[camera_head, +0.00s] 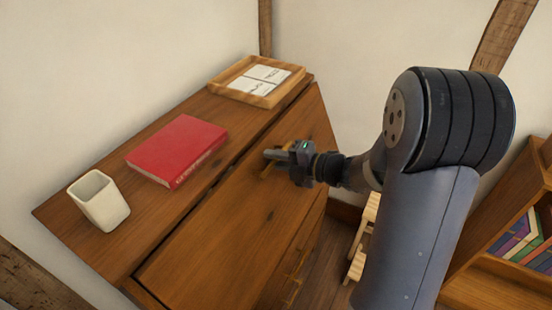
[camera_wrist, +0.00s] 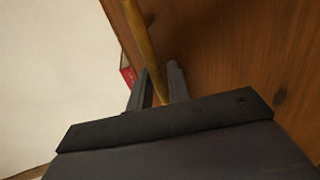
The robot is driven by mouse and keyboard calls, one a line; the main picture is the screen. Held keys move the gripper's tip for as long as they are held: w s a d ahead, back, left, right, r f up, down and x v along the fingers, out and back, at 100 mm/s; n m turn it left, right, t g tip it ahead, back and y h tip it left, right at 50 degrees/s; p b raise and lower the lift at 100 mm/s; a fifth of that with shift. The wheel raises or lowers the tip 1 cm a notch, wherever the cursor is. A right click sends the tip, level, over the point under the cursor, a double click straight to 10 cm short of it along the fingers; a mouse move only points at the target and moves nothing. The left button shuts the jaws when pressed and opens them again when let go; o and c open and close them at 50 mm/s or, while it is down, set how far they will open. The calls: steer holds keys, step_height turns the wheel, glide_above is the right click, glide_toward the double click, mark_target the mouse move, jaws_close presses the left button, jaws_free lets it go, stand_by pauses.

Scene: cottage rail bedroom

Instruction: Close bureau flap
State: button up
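The wooden bureau (camera_head: 75,225) stands against the wall. Its front flap (camera_head: 225,235) is a sloping brown panel, up near the top board, with a dark line along its upper edge. How fully it meets the frame I cannot tell. A brass bar handle (camera_head: 268,171) is on the flap. My gripper (camera_head: 272,155) is at this handle, close to the panel. In the wrist view the handle (camera_wrist: 143,35) runs between the two close-set fingers of my gripper (camera_wrist: 160,80), which look shut on it. The finger contact is partly hidden.
On the bureau top are a white cup (camera_head: 99,201), a red book (camera_head: 178,150) and a wooden tray (camera_head: 225,92) with papers. A bookshelf (camera_head: 500,290) stands at right. A light wooden slatted piece (camera_head: 362,235) is on the floor beyond the bureau.

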jaws_close()
steer(key=shift+a+r, duration=0.1)
steer(key=shift+w+a+h+p, duration=0.3)
steer(key=shift+a+p, duration=0.1)
steer(key=shift+p, duration=0.6)
steer(key=shift+w+a+f+g+p, duration=0.2)
steer(key=shift+a+f+g+p, duration=0.05)
steer(key=shift+a+g+p, duration=0.1)
steer(key=shift+d, duration=0.1)
steer(key=shift+o, duration=1.4)
jaws_free()
steer(key=shift+f, duration=0.15)
